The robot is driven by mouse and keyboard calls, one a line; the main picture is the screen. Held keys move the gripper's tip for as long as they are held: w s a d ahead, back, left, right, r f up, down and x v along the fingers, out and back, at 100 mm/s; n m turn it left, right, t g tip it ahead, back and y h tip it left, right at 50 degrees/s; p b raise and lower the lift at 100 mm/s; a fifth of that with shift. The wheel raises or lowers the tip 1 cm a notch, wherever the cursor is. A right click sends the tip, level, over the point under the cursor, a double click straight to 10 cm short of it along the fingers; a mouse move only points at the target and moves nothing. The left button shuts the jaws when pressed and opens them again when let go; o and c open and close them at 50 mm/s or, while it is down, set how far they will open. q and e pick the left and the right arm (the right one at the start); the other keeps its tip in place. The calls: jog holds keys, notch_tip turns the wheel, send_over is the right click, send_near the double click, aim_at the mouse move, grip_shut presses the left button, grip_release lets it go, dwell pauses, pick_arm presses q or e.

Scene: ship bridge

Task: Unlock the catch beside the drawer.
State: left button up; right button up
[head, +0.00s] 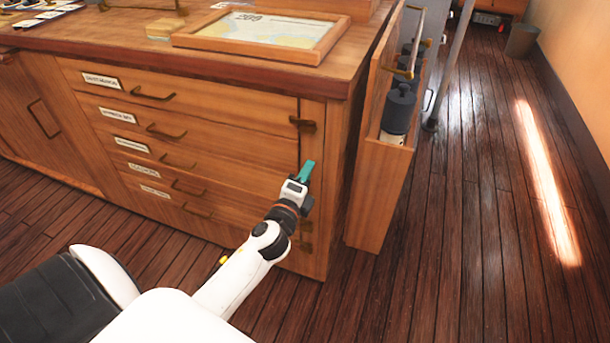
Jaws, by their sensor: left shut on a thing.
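The chest has a column of labelled drawers (190,140) with dark pull handles, all of them closed. The catch (304,124) is dark brass and runs down the upright post at the right end of the drawers. Its upper bracket shows clearly, and a lower fitting shows partly behind my arm. My left gripper (304,176), with teal fingertips, is at the post between these fittings, shut on the catch. The gripped part is hidden behind the gripper. My right gripper is out of view.
A framed chart (262,33) lies on the chest top. A narrow wooden rack (372,190) with dark cylinders stands just right of the post. A metal pole (450,65) rises behind it. Wooden floor is clear to the right, with a bin (521,41) at the back.

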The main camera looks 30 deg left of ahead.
pick_arm(q)
jog(key=shift+n, duration=1.2)
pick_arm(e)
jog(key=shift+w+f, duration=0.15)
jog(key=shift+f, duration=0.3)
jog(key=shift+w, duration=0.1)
pick_arm(q)
jog(key=o, duration=0.9)
jog(key=shift+c, duration=0.2)
jog(key=shift+o, duration=0.6)
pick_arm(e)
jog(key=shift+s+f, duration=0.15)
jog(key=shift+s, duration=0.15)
